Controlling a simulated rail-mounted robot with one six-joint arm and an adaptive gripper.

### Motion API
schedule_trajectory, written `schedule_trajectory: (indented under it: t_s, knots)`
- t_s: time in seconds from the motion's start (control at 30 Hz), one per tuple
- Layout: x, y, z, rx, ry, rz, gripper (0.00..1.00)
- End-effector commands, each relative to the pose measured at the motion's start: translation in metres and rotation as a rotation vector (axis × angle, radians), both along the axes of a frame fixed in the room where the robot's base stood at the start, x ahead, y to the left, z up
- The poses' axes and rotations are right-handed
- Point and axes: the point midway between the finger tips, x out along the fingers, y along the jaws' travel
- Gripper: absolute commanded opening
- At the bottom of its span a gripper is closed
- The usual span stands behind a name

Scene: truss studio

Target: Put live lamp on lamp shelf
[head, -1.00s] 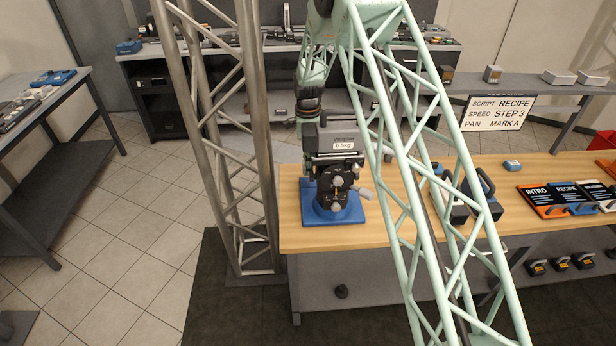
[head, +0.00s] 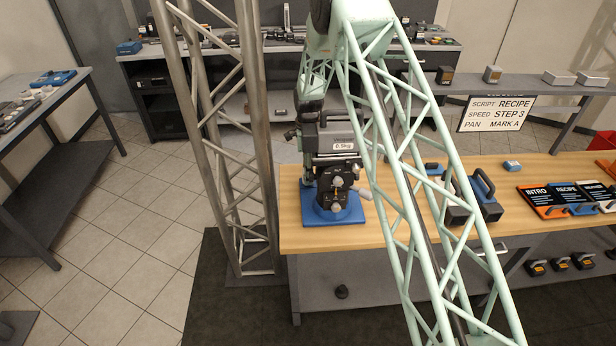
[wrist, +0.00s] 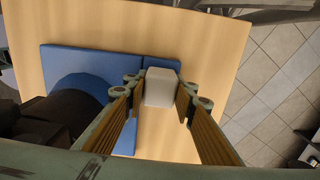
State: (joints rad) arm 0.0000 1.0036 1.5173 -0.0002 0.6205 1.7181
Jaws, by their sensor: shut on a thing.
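In the wrist view my gripper (wrist: 160,98) has its two ribbed fingers on either side of a pale grey block (wrist: 161,84) and is shut on it. The block is above or beside the blue base (wrist: 95,58), with wood below. I cannot tell whether the block is the live lamp. In the head view my fingers and the block are hidden around the dark camera rig (head: 337,150), which stands on the blue base (head: 333,214). A raised shelf (head: 520,88) at the back right carries several small boxes; no label names it as the lamp shelf.
The wooden table (head: 400,225) holds dark handled blocks (head: 483,195) and title cards (head: 567,197). A sign (head: 497,113) hangs under the raised shelf. A metal truss post (head: 222,140) stands left of the table. Several yellow-faced units (head: 560,264) sit on the lower shelf.

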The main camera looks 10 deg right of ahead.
Motion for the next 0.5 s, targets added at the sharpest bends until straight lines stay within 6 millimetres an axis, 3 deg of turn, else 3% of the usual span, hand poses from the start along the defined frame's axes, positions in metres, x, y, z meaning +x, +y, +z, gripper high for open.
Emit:
schedule_trajectory:
  t_s: [0.5]
  knots:
    - [0.0001,0.0000,-0.0073,0.000,0.000,0.000,0.14]
